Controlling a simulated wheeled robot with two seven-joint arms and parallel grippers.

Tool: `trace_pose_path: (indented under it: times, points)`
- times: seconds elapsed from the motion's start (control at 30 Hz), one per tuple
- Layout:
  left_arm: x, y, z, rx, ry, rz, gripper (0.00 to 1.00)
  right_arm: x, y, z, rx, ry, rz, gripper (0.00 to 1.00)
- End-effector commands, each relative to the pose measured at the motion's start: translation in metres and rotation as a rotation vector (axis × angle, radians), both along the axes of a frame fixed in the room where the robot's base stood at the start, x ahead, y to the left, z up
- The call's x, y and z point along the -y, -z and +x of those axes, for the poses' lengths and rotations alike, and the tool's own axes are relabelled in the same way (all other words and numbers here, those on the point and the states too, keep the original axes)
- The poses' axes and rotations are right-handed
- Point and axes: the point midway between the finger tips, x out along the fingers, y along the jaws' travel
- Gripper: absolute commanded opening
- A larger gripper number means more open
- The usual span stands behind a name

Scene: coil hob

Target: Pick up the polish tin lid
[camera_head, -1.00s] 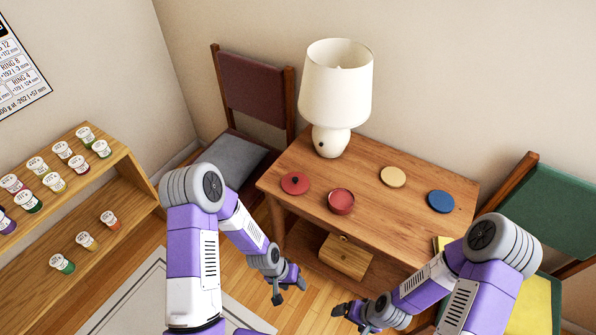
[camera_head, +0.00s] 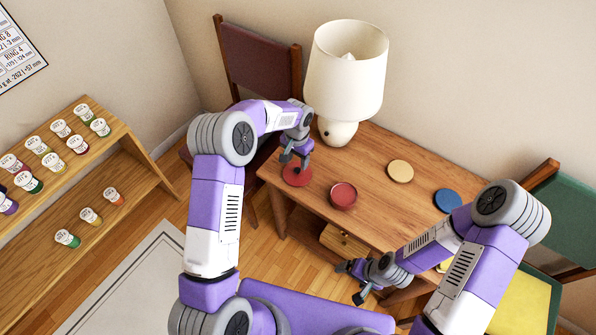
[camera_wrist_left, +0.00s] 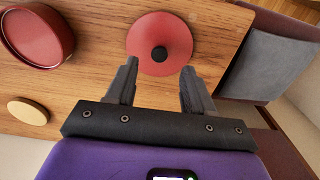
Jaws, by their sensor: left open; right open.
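The polish tin lid is a red disc (camera_head: 297,175) with a small dark knob, lying flat near the left end of the wooden table. It also shows in the left wrist view (camera_wrist_left: 172,38), just beyond the fingertips. My left gripper (camera_head: 293,159) is open and empty, above the lid and partly covering it in the head view; its fingers (camera_wrist_left: 158,75) point toward the knob. The red round tin (camera_head: 343,195), open at the top, stands to the right of the lid. My right gripper (camera_head: 352,281) is open and empty, in front of the table.
A cream lamp (camera_head: 346,75) stands at the back of the table. A tan disc (camera_head: 400,171) and a blue disc (camera_head: 447,200) lie on the right part of the tabletop (camera_head: 370,150). A wooden box (camera_head: 344,240) sits below. Chairs stand behind and to the right.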

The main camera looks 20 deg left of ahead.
Motion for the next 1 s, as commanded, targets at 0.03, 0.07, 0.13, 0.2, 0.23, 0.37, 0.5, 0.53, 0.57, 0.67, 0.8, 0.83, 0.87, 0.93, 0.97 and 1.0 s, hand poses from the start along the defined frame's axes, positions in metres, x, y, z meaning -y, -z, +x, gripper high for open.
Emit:
trace_pose_path:
  times: [0.03,0.07,0.13,0.2,0.23,0.37,0.5,0.53,0.57,0.67,0.8,0.83,0.87,0.93,0.97,1.0]
  points:
    - [0.000,0.005,0.000,0.000,0.000,-0.001,0.53,0.000,0.002,0.000,0.000,0.000,0.000,0.90]
    - [0.000,0.008,0.000,0.000,0.000,-0.001,0.53,0.000,0.002,0.000,0.000,0.000,0.000,0.90]
    - [0.001,0.017,0.000,0.000,-0.001,-0.001,0.53,0.000,0.005,0.000,0.000,0.000,0.000,0.90]
    - [0.001,0.029,0.000,-0.002,-0.001,-0.002,0.53,0.000,0.008,0.000,0.000,0.000,0.000,0.90]
    - [0.001,0.034,0.000,-0.002,-0.001,-0.002,0.53,0.000,0.009,0.000,0.000,0.000,0.000,0.90]
    - [0.001,0.049,0.001,0.000,-0.001,-0.002,0.53,0.000,0.012,0.000,0.000,0.000,0.000,0.90]
    - [0.001,0.050,0.001,0.002,-0.001,-0.002,0.53,0.000,0.011,0.000,0.000,0.000,0.000,0.90]
    - [0.001,0.050,0.001,0.002,-0.001,-0.002,0.53,0.000,0.011,0.000,0.001,0.000,0.000,0.90]
    - [0.001,0.050,0.001,0.002,-0.001,-0.002,0.53,0.000,0.011,0.000,0.001,0.000,0.000,0.90]
    - [0.001,0.050,0.001,0.002,-0.001,-0.002,0.42,0.000,0.011,0.000,0.001,0.000,0.000,0.90]
    - [0.001,0.050,0.001,0.002,-0.001,-0.002,0.21,0.000,0.011,0.000,0.001,0.000,0.000,0.90]
    - [0.001,0.050,0.001,0.002,-0.001,-0.002,0.16,0.000,0.011,0.000,0.001,0.000,0.000,0.90]
    - [0.001,0.050,0.001,0.002,-0.001,-0.002,0.11,0.000,0.011,0.000,0.001,0.000,0.000,0.90]
    - [0.001,0.050,0.001,0.002,-0.001,-0.002,0.01,0.000,0.011,0.000,0.001,0.000,0.000,0.90]
    - [0.001,0.050,0.001,0.002,-0.001,-0.002,0.00,0.000,0.011,0.000,0.001,0.000,0.000,0.90]
    - [0.001,0.050,0.001,0.002,-0.001,-0.002,0.00,0.000,0.011,0.000,0.001,0.000,0.000,0.90]
